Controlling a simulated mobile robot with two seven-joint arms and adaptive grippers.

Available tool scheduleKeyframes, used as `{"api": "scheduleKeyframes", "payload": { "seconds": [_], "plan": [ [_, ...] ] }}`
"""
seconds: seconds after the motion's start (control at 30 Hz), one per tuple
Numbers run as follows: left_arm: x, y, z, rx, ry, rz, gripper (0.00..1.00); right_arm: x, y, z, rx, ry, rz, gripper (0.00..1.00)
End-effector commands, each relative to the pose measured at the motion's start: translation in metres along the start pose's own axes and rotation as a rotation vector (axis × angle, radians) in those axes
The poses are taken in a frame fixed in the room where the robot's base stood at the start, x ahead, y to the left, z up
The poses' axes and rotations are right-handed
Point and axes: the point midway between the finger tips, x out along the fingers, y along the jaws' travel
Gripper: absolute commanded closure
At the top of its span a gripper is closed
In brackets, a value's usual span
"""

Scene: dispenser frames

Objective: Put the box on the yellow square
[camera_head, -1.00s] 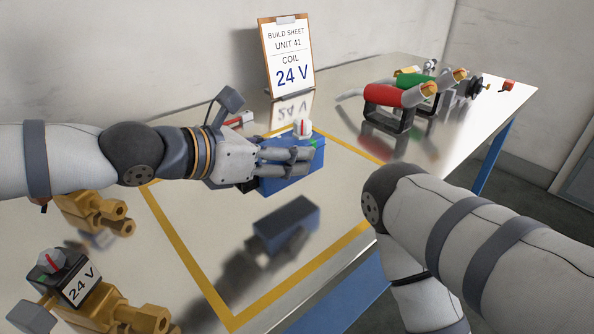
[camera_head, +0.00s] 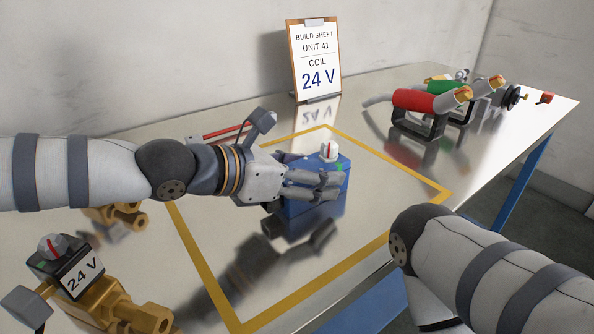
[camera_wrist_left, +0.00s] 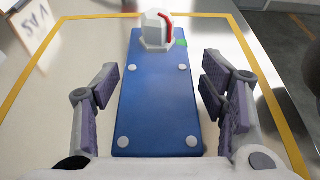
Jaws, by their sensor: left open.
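The blue box (camera_head: 303,205), with a white knob marked in red on top, rests on the table inside the yellow square (camera_head: 204,265), a taped outline. Its reflection meets its base. My left gripper (camera_head: 325,184) is around the box from the left. In the left wrist view its fingers stand on both sides of the box (camera_wrist_left: 158,100), with gaps between them and the box sides. The gripper is open. The far lower part of the box is partly hidden by the fingers. My right arm shows at the lower right, but its gripper is out of view.
A build sheet stand (camera_head: 315,60) reading "24 V" is at the back. Red (camera_head: 425,101) and green-handled tools lie at the right. Brass valves (camera_head: 120,310), one with a "24 V" coil (camera_head: 80,275), sit at the front left. The square's front area is clear.

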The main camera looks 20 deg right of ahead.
Motion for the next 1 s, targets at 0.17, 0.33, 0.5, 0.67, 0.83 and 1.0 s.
{"api": "scheduleKeyframes", "payload": {
  "seconds": [0.17,0.33,0.5,0.67,0.83,1.0],
  "plan": [
    [-0.031,0.001,0.001,0.001,-0.001,0.004,0.35,-0.004,0.0,-0.001,0.0,0.008,0.0,0.6],
    [-0.072,0.002,-0.002,-0.009,-0.001,0.002,0.35,0.001,0.0,0.0,0.0,-0.002,0.0,0.6],
    [-0.104,0.001,-0.001,-0.006,-0.001,0.002,0.35,0.002,0.0,0.001,0.0,-0.004,0.0,0.6],
    [-0.118,0.0,-0.002,-0.003,0.001,0.0,0.35,0.002,0.0,0.001,0.0,-0.005,0.0,0.6],
    [-0.12,0.0,-0.002,-0.002,0.002,-0.001,0.35,0.002,0.0,0.001,0.0,-0.005,0.0,0.6],
    [-0.119,0.0,-0.001,-0.002,0.002,-0.001,0.35,0.002,0.0,0.001,0.0,-0.004,0.0,0.6]
  ]
}}
